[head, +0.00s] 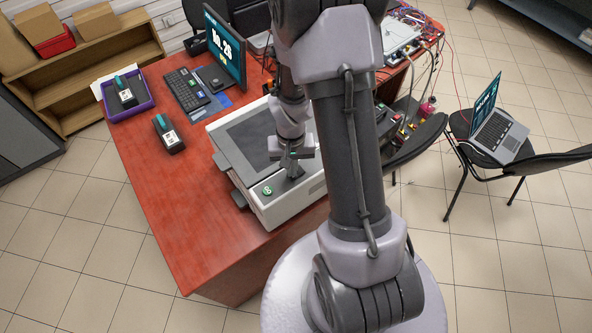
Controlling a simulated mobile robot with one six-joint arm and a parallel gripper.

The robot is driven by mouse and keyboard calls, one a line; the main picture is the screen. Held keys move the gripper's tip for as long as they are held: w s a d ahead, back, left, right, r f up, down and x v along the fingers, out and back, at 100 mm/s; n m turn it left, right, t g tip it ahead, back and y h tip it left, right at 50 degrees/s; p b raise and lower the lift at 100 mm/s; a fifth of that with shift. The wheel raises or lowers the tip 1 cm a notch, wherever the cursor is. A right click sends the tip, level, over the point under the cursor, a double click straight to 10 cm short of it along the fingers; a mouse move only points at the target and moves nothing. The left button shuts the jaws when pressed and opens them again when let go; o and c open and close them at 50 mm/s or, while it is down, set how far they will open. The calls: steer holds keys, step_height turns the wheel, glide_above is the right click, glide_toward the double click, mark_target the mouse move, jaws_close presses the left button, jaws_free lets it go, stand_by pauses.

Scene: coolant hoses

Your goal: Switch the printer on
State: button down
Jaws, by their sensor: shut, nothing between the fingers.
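The printer (222,148), a light grey box with a dark top panel, stands at the front edge of the red desk. A small round green button (267,190) shows at its near left corner. My gripper (294,172) points down over the printer's near side, a little right of the green button. It is shut and empty. I cannot tell whether its tips touch the printer. My arm hides the printer's right part.
On the red desk (150,180) are a monitor (226,45), a keyboard (188,90), a dark handheld device (168,133) and a purple tray (148,105) holding a similar device. Cables and equipment crowd the back right. A laptop (500,135) sits on a chair at right.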

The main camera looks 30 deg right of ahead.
step_height(320, 180, up, 7)
steer(key=p, duration=0.4)
steer(key=shift+f, duration=0.15)
